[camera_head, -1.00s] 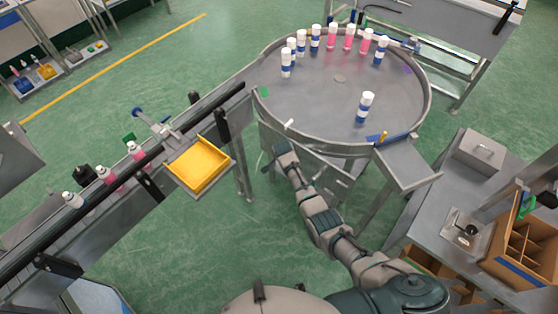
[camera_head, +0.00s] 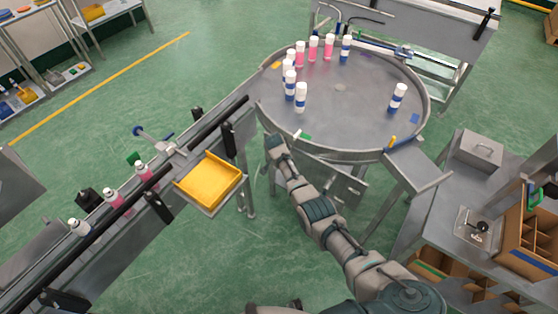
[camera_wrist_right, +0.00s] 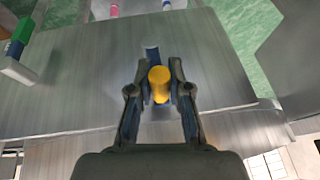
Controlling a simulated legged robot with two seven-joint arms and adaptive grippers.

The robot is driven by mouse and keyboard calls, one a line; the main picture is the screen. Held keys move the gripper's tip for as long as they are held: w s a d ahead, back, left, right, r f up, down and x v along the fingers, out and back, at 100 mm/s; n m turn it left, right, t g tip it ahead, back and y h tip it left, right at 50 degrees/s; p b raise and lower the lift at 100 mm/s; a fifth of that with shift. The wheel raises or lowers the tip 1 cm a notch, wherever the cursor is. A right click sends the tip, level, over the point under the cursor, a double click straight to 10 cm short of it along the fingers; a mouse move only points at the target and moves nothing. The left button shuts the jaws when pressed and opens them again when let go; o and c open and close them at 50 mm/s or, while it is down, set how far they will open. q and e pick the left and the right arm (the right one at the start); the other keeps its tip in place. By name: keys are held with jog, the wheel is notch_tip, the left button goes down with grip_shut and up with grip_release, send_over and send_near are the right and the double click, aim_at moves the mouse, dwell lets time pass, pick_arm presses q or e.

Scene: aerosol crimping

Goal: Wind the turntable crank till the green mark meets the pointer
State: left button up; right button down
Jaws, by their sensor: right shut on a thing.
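The round grey turntable (camera_head: 335,118) carries several bottles with white caps, some pink and some blue-banded. Its green mark (camera_head: 306,137) is at the near rim, right beside a small white piece (camera_head: 297,134), which looks like the pointer; whether they line up exactly I cannot tell. My right gripper (camera_head: 272,140) is low at the turntable's near left side. In the right wrist view my right gripper (camera_wrist_right: 157,68) is shut around the yellow crank knob (camera_wrist_right: 159,82). The crank arm is mostly hidden. My left gripper is out of view.
A yellow tray (camera_head: 208,182) and a conveyor with several bottles lie to the left. A small orange piece (camera_head: 391,143) stands at the rim by the chute. A bench with a cardboard divider box (camera_head: 530,240) is at the right.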

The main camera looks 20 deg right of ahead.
jog(key=shift+s+d+f, duration=0.1)
jog(key=shift+s+d, duration=0.05)
jog(key=shift+d, duration=0.05)
dwell(0.3)
jog(key=c, duration=1.3)
grip_release()
jog(key=shift+c, duration=0.2)
jog(key=shift+o, duration=1.3)
jog(key=v, duration=1.1)
jog(key=shift+r, duration=0.3)
jog(key=shift+a, duration=0.1)
